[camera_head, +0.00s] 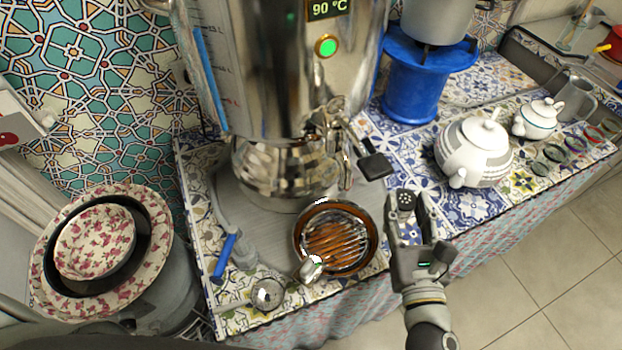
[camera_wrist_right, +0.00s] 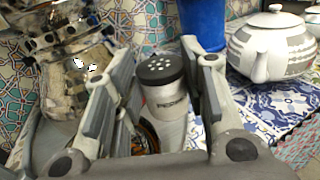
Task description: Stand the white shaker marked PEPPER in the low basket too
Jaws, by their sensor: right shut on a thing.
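The white PEPPER shaker (camera_wrist_right: 170,100) has a black lid with holes and stands between the fingers of my right gripper (camera_wrist_right: 160,85) in the wrist view. In the head view its dark lid (camera_head: 405,199) shows at the tips of my right gripper (camera_head: 408,212), which is shut on it. The low brown round basket (camera_head: 374,238) lies just left of the gripper, with slatted lines across its inside. The shaker is held beside the basket, apart from it in the picture. Its height above the counter is unclear. My left gripper is not in view.
A big metal samovar (camera_head: 285,70) with a black-handled tap (camera_head: 375,165) stands behind the basket. A small pale object (camera_head: 311,269) is at the basket's front rim, a glass (camera_head: 267,293) beside it. A white teapot (camera_head: 474,148) and blue stand (camera_head: 415,85) are at the right.

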